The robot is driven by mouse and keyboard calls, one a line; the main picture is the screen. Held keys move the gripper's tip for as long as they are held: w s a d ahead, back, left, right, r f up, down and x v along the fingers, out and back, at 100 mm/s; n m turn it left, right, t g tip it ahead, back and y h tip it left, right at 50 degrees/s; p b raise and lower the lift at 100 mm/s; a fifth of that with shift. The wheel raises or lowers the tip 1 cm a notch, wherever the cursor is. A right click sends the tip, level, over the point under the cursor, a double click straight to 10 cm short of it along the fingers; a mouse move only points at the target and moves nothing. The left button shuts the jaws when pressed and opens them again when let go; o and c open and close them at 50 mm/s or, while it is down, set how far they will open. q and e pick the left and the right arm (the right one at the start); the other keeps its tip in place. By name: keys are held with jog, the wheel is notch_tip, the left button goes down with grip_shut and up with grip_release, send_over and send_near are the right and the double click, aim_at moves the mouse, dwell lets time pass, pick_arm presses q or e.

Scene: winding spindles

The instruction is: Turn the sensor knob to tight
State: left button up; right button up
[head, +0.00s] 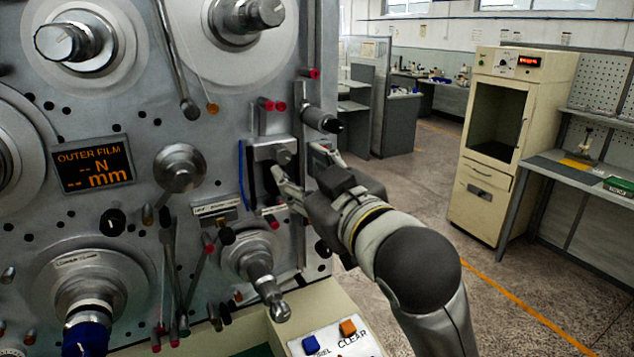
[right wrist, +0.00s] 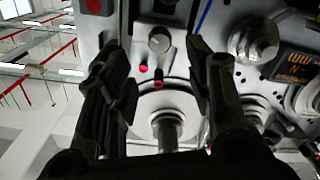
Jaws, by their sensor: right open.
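A small grey round knob (head: 284,157) sits on a metal block (head: 262,152) near the right edge of the machine panel; I take it for the sensor knob. In the right wrist view, the knob (right wrist: 159,39) shows between the two dark fingers, towards the top. No tight mark or pointer on it can be read. My right gripper (head: 300,167) is open and empty in front of the block, its fingers apart on either side of the knob. It also shows in the right wrist view (right wrist: 153,50). I cannot tell whether a finger touches the block. My left gripper is not in view.
A spindle (head: 262,275) protrudes below. An OUTER FILM display (head: 95,165) is further left. A control box (head: 335,335) with blue and orange buttons stands below.

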jog(key=shift+v, duration=1.8)
